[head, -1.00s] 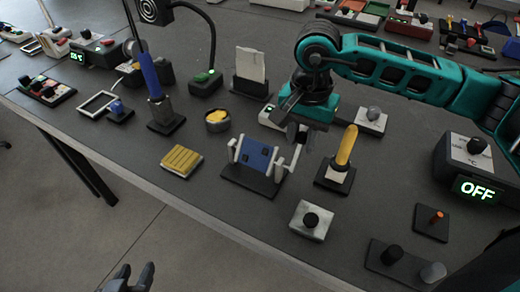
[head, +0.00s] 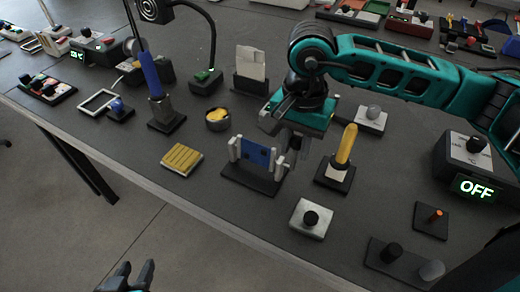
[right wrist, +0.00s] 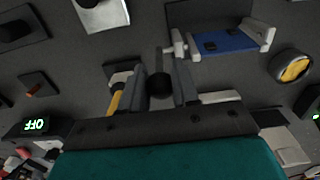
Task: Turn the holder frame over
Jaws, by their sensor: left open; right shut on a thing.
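The holder frame, a blue board (head: 256,154) between white end posts on a black base (head: 250,179), stands mid-table in the head view. In the right wrist view its blue board (right wrist: 228,41) carries dark small parts, with a white crank arm at one end. My right gripper (head: 293,148) is shut on the crank's dark knob (right wrist: 160,85), at the right side of the frame. The arm partly hides the crank in the head view. My left gripper (head: 130,276) is open and empty, low at the picture's bottom, off the table's front edge.
A yellow-handled tool (head: 346,146) in a stand is close right of the frame. A yellow ribbed block (head: 182,157) and a round bowl (head: 218,119) are to the left.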

